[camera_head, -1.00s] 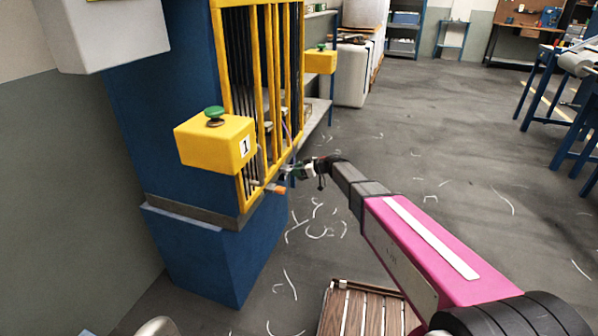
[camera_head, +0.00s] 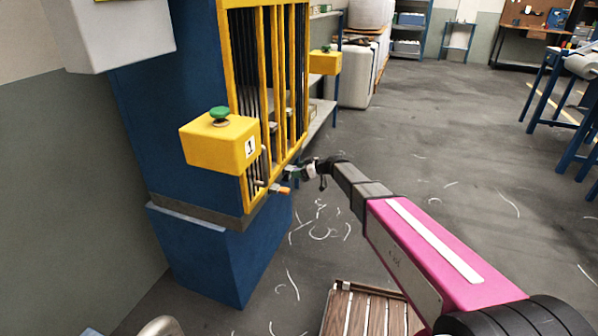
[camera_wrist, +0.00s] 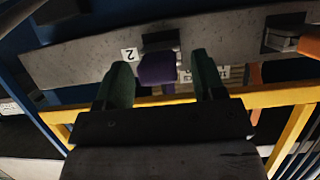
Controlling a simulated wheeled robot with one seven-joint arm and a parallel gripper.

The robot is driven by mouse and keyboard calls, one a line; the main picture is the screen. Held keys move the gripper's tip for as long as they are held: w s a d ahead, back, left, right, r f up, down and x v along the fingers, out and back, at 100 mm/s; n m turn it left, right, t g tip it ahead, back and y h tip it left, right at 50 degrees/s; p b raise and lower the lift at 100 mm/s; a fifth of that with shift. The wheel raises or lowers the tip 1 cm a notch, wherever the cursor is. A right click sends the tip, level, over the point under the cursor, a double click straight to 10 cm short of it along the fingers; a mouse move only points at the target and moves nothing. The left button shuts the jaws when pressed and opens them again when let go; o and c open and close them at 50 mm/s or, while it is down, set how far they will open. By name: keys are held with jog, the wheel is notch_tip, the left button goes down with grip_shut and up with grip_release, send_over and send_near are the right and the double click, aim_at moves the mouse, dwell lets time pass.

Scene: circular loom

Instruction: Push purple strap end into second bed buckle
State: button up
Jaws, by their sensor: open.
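The purple strap end (camera_wrist: 158,69) shows in the wrist view, between my two green fingers. The second bed buckle (camera_wrist: 161,41) is a dark block on the grey bed bar, beside a label "2" (camera_wrist: 129,54). The purple end lies right at the buckle's near edge and lines up with it; I cannot tell how far in it sits. My gripper (camera_wrist: 161,64) is open, with a finger on each side of the purple end and visible space on both sides. In the head view my gripper (camera_head: 298,172) is at the loom's lower front, too small for detail.
The grey bed bar (camera_wrist: 80,62) runs across the wrist view, with another buckle (camera_wrist: 283,38) and an orange piece (camera_wrist: 309,42) at right. A yellow frame bar (camera_wrist: 275,98) crosses below the bed. A yellow box (camera_head: 222,143) with a green button juts out at left.

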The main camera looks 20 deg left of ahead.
jog(key=v, duration=1)
jog(key=shift+d, duration=0.25)
jog(key=shift+r, duration=0.1)
